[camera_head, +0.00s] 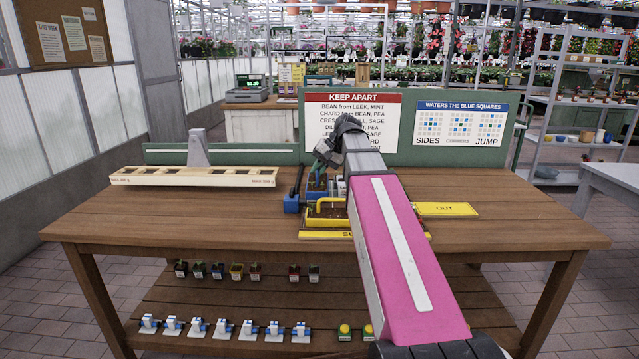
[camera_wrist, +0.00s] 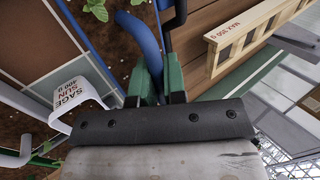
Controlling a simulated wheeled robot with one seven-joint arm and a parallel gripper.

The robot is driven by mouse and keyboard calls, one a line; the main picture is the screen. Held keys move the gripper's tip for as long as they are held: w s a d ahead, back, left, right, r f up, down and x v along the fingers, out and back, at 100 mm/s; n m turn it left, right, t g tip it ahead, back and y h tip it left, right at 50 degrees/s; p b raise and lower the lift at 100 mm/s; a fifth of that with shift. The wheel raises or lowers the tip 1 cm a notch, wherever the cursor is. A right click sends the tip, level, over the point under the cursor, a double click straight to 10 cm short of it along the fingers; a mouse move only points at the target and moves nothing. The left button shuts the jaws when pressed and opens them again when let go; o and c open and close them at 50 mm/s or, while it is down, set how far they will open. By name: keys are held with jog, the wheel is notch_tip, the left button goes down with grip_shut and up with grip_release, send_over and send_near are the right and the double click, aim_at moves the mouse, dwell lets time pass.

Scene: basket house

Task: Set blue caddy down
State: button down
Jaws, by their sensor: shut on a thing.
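The blue caddy (camera_head: 291,204) is near the middle of the wooden workbench, beside and just behind the yellow-rimmed tray (camera_head: 327,222). Soil and a small green seedling show at it. My gripper (camera_head: 324,160) is above it, partly hidden by my pink arm. In the wrist view, the green fingers of my gripper (camera_wrist: 161,82) are closed on the caddy's blue handle (camera_wrist: 139,30). Whether the caddy's base touches the bench or hangs just above it I cannot tell. A white tag reading "SAGE SUN" (camera_wrist: 75,93) shows left of the fingers.
A pale wooden rack (camera_head: 194,182) lies at the bench's back left. A yellow "OUT" plate (camera_head: 445,209) is to the right. A "KEEP APART" sign (camera_head: 352,112) and a watering sign (camera_head: 460,122) stand behind. Small pots (camera_head: 236,271) sit on the lower shelf. The bench's front left is clear.

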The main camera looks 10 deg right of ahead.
aim_at(321, 181)
jog(key=shift+w+d+f, duration=0.25)
jog(key=shift+d+f, duration=0.05)
jog(key=shift+d, duration=0.1)
jog(key=shift+f, duration=1.95)
jog(key=shift+f, duration=0.1)
jog(key=c, duration=1.2)
grip_release()
jog(key=v, duration=1.2)
jog(key=shift+s, duration=0.1)
